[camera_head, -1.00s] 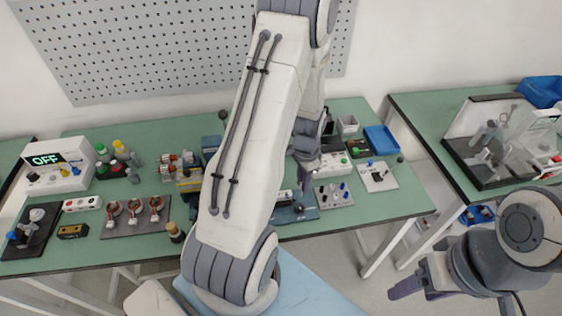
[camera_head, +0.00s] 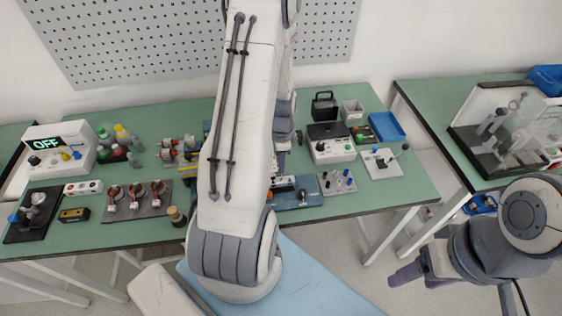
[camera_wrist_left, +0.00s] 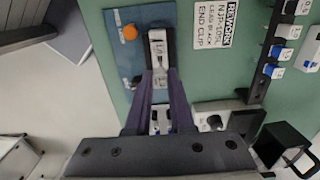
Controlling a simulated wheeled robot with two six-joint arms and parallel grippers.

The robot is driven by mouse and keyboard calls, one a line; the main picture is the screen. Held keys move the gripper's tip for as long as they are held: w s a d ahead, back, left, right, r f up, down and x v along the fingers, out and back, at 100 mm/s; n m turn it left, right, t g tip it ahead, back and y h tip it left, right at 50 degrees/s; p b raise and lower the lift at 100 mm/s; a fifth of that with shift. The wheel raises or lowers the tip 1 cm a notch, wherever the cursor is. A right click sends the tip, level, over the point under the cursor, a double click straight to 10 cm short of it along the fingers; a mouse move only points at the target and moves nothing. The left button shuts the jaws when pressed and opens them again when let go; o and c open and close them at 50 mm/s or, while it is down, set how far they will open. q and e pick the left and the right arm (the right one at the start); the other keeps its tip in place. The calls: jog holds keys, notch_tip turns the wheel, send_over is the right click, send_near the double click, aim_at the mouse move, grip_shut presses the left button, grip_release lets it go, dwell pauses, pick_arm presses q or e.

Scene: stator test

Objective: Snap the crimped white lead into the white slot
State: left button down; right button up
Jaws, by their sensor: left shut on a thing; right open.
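My left gripper (camera_wrist_left: 159,78) shows in the left wrist view with its dark fingers close together, shut on a small white-and-grey piece (camera_wrist_left: 158,52). I cannot tell whether that piece is the crimped lead's end. A dark block stands around it, over a blue plate (camera_wrist_left: 118,70) with an orange knob (camera_wrist_left: 129,33). In the head view this blue plate (camera_head: 310,196) is partly hidden by my left arm. I cannot make out the white slot. My right gripper (camera_head: 407,274) is open and empty, off the bench at the lower right.
A printed rework sign (camera_wrist_left: 213,24) and a rack of white and blue parts (camera_wrist_left: 275,52) are right of the fingers. A black handled box (camera_head: 324,106), white control box (camera_head: 331,150) and blue tray (camera_head: 386,127) stand at the bench's right.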

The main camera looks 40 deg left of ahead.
pick_arm(q)
jog(key=shift+s+f, duration=0.1)
dwell(0.3)
jog(key=shift+f+b, duration=0.55)
jog(key=shift+f, duration=0.15)
dwell(1.0)
jog(key=shift+f+b, duration=0.3)
jog(key=shift+f, duration=0.15)
jog(key=shift+f, duration=0.15)
jog(key=shift+f+b, duration=0.4)
jog(key=shift+f, duration=0.05)
jog(key=shift+f, duration=0.1)
dwell(0.4)
jog(key=c, duration=0.7)
grip_release()
